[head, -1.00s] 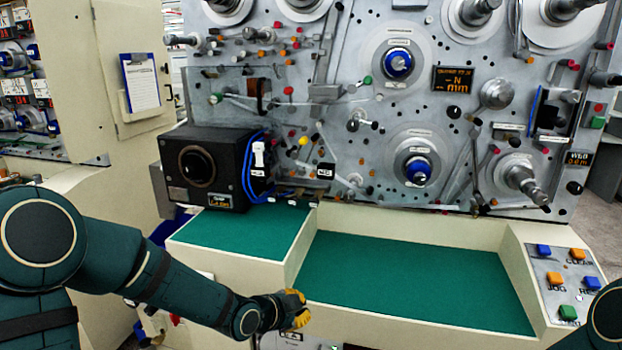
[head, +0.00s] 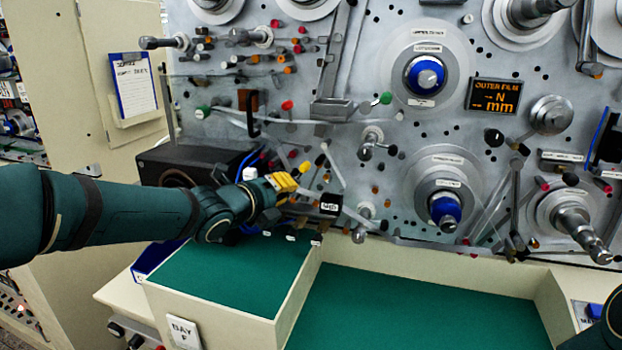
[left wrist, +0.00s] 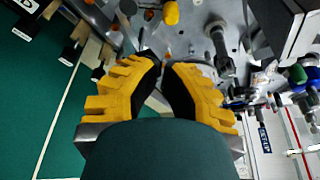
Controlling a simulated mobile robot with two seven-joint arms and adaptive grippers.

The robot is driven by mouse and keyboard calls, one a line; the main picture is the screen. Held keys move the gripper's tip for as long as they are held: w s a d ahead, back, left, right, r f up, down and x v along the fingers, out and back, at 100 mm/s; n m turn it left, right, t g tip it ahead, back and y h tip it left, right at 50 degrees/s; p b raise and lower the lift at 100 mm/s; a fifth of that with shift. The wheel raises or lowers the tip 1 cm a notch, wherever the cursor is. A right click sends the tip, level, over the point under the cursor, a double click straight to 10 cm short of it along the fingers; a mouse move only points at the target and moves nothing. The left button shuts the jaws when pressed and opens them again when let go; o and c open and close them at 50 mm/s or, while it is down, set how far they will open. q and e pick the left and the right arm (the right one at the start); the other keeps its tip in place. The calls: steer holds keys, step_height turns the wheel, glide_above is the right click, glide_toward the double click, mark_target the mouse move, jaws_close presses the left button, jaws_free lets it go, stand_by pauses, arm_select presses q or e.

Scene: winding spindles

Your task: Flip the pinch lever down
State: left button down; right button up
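My left gripper (head: 290,182) is in front of the lower left part of the grey machine panel (head: 400,130), above the green shelf. In the left wrist view its yellow fingers with black inner pads (left wrist: 166,64) stand a little apart, with panel showing through the gap. A yellow knob (head: 304,167) is close to the fingertips; it also shows above them in the left wrist view (left wrist: 171,13). A slim metal lever with a black tip (head: 320,160) is just right of it. I cannot tell which one is the pinch lever. My right gripper is out of view.
A black box (head: 160,160) is partly hidden behind my left arm. Green-topped shelves (head: 230,270) lie below the panel. A small black labelled block (head: 328,203) and several metal posts stick out near my gripper. Blue-hubbed spindles (head: 426,75) are farther right.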

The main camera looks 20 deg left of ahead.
arm_select(q)
steer(key=b+x, duration=0.2)
steer(key=x, duration=0.8)
